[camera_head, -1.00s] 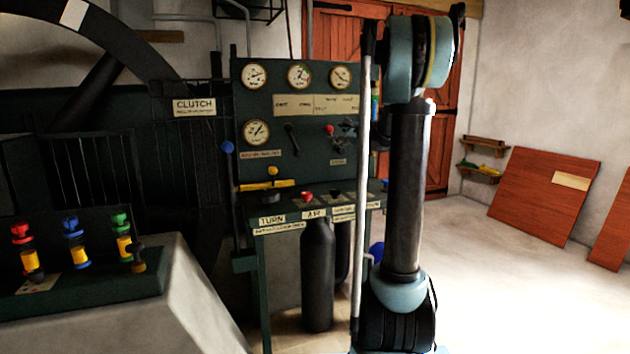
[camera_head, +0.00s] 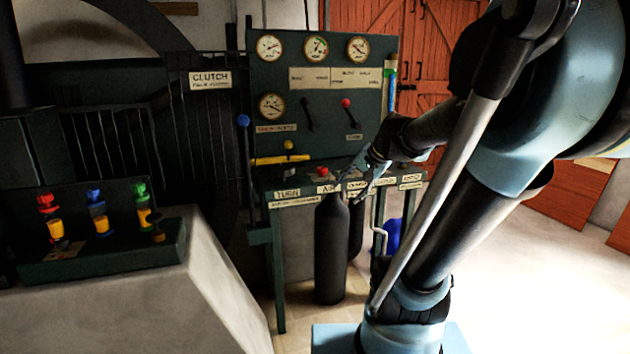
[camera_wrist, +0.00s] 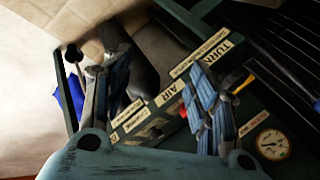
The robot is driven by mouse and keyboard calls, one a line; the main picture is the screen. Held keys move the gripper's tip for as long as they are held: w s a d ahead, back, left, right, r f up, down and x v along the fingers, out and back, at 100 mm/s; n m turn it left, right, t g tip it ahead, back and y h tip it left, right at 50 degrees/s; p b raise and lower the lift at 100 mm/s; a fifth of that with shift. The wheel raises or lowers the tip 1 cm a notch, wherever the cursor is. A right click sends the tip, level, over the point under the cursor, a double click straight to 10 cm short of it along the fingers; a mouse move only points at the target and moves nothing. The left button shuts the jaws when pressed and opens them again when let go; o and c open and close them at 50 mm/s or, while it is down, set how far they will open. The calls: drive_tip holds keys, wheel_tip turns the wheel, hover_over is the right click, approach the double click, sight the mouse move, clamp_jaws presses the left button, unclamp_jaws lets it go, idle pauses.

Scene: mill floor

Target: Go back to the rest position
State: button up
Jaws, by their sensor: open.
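My gripper (camera_head: 352,184) is open and empty in the head view, in front of the labelled shelf of the green control stand (camera_head: 322,125). Its fingers hang over the right of the AIR label (camera_head: 328,188); I cannot tell whether they touch the shelf. In the wrist view my gripper (camera_wrist: 155,100) has its two fingers spread wide, with the shelf's AIR label (camera_wrist: 168,93) between them. A red knob (camera_head: 323,171) on the shelf shows just left of the gripper. My arm leans across the right side of the head view and hides part of the red doors.
The stand carries gauges (camera_head: 270,47), a red-tipped lever (camera_head: 346,103) and a yellow-handled valve (camera_head: 288,145). A blue-knobbed lever (camera_head: 244,121) rises at its left. Dark cylinders (camera_head: 331,245) stand beneath. A box with coloured indicators (camera_head: 98,222) sits at left. Floor at right is clear.

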drive_tip(key=s+d+f+n+g+h, duration=0.1)
drive_tip(key=s+d+f+n+h, duration=0.1)
drive_tip(key=s+f, duration=0.4)
drive_tip(key=s+d+f+n+g+h, duration=0.2)
drive_tip(key=s+d+f+n, duration=0.2)
drive_tip(key=s, duration=0.8)
wheel_tip(320, 180, down, 3)
drive_tip(key=shift+s+d+f+h, duration=0.15)
drive_tip(key=shift+d+h, duration=0.25)
drive_tip(key=shift+d, duration=0.55)
drive_tip(key=shift+w+f, duration=0.15)
drive_tip(key=shift+w, duration=0.25)
